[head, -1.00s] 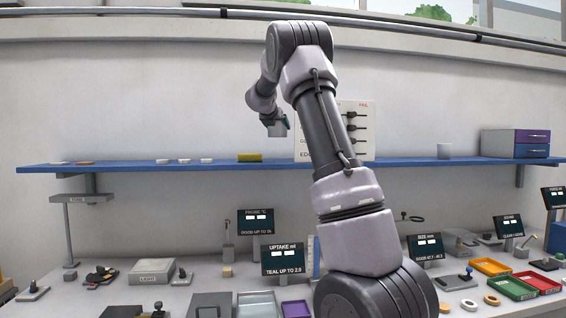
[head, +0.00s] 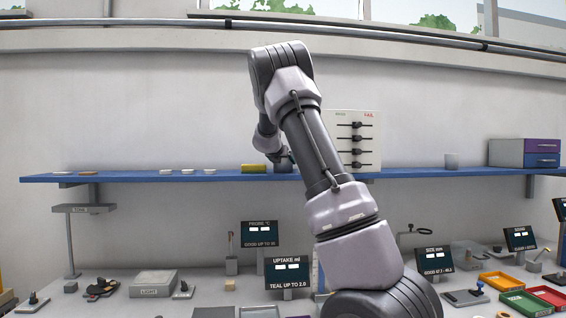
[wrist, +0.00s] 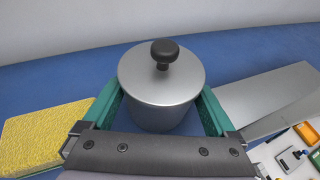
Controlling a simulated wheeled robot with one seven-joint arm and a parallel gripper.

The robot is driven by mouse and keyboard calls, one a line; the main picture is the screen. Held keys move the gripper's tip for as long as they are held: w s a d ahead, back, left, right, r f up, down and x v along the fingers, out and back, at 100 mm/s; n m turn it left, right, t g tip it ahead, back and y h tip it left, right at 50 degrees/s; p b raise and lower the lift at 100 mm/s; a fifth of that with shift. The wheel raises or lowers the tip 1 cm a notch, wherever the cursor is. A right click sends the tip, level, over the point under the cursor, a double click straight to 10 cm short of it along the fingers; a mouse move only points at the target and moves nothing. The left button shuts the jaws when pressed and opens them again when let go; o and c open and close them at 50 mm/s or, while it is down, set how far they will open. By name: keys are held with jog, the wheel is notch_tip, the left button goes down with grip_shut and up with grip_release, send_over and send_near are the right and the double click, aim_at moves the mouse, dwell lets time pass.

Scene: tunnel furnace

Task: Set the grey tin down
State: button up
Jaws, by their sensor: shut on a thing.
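The grey tin (wrist: 160,85) is a round metal can with a lid and a black knob. In the wrist view it stands upright between the teal fingers of my gripper (wrist: 162,110), which is shut on its sides. In the head view the tin (head: 283,166) is partly hidden by my arm, at the level of the blue shelf (head: 120,178). My gripper (head: 286,155) is beside it there. The shelf also lies under the tin in the wrist view (wrist: 60,75). I cannot tell whether the tin's base touches the shelf.
A yellow sponge-like block (head: 254,168) lies on the shelf just left of the tin. A board with black sliders (head: 352,140) stands to the right.

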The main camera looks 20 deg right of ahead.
jog(key=o, duration=1)
jog(key=shift+o, duration=0.2)
